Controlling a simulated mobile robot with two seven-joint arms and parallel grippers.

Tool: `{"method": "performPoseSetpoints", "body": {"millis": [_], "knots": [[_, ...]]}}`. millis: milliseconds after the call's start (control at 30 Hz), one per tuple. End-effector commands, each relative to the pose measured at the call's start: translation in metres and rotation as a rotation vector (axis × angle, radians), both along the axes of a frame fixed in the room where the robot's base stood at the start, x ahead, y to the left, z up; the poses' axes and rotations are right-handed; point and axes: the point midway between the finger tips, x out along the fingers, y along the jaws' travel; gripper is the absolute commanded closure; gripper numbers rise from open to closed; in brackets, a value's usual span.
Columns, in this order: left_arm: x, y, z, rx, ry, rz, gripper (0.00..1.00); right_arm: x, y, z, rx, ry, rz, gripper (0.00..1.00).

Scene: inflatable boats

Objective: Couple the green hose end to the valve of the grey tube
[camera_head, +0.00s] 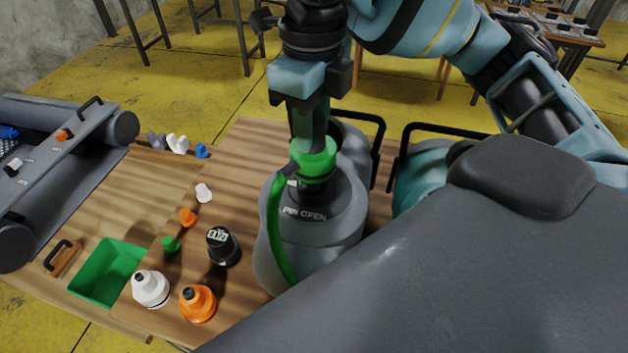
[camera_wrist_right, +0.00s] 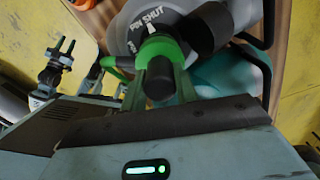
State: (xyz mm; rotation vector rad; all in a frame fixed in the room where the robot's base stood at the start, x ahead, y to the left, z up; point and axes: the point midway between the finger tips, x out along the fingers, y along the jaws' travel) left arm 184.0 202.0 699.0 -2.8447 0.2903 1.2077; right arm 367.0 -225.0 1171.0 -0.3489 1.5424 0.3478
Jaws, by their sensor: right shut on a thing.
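The grey tube (camera_head: 325,250) stands on the wooden table with a dark valve (camera_head: 318,190) on its top, lettered "PIN OPEN". In the right wrist view, its face (camera_wrist_right: 128,25) reads "PIN SHUT". The green hose end (camera_head: 314,158) is at the valve's top, roughly upright; I cannot tell whether it is locked on. Its green hose (camera_head: 275,230) hangs down the tube's left side. My right gripper (camera_head: 311,130) is shut on the hose end from above; the right wrist view shows the green collar (camera_wrist_right: 160,50) beyond its fingers (camera_wrist_right: 160,85).
A teal tube (camera_head: 424,172) with a black handle is right of the grey tube. A black gauge (camera_head: 222,246), white adapter (camera_head: 150,288), orange adapter (camera_head: 197,303) and green tray (camera_head: 105,271) are on the left. A large dark grey shape fills the lower right.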

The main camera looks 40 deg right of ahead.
Motion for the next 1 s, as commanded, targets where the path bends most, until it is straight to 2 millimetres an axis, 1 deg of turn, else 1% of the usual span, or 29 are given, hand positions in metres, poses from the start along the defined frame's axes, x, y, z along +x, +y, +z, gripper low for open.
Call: {"method": "performPoseSetpoints", "body": {"millis": [133, 533, 1000], "knots": [[0.004, 0.000, 0.004, 0.000, -0.010, 0.000, 0.64, 0.000, 0.000, 0.002, 0.001, -0.004, 0.000, 0.95], [0.003, 0.000, 0.004, 0.000, -0.009, 0.000, 0.64, 0.000, 0.000, -0.001, 0.000, -0.001, 0.000, 0.95], [0.000, -0.002, -0.001, -0.005, 0.002, 0.006, 0.64, 0.000, 0.000, -0.016, 0.000, 0.000, 0.000, 0.95]]}}
